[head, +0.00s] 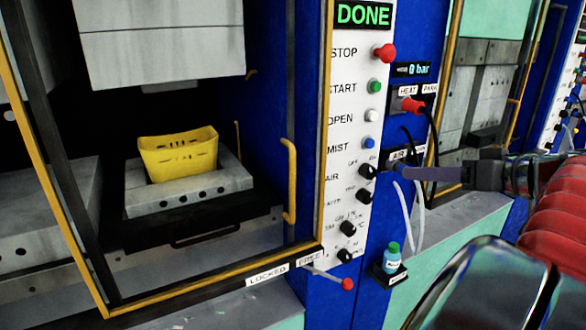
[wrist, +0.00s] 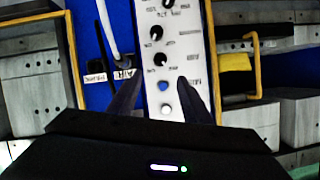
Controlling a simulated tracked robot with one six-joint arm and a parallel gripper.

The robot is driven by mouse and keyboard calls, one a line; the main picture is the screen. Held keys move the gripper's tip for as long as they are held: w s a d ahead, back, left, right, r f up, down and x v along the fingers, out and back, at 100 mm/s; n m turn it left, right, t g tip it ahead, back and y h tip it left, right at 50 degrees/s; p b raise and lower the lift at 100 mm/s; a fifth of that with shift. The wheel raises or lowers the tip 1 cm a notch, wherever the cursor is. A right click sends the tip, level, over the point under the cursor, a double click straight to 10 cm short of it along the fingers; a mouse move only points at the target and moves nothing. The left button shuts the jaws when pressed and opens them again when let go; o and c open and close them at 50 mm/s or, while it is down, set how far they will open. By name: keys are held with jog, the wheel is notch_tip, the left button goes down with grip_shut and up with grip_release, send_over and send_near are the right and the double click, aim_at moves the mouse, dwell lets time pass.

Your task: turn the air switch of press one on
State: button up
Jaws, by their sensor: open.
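The air switch (head: 368,171) is a small black knob on the white control panel of the near press, beside the word AIR and below the blue MIST button. In the wrist view, where the panel appears upside down, the air switch (wrist: 160,59) lies just beyond my fingertips, roughly between them. I cannot tell which way its pointer is set. My gripper (head: 398,170) reaches in from the right in the head view, a little right of the knob. In the wrist view my gripper (wrist: 158,82) has its two dark fingers apart, with nothing between them.
The STOP (head: 385,52), START (head: 375,86) and MIST (head: 369,143) buttons sit above the knob, more black knobs below. A yellow part (head: 178,153) sits in the press; a small bottle (head: 393,259) stands below.

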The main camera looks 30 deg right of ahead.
aim_at(373, 173)
jog(key=x, duration=1.3)
jog(key=shift+w, duration=0.35)
jog(key=shift+c, duration=0.4)
jog(key=c, duration=0.9)
jog(key=shift+a, duration=0.2)
jog(key=shift+c, duration=0.3)
jog(key=shift+d, duration=0.1)
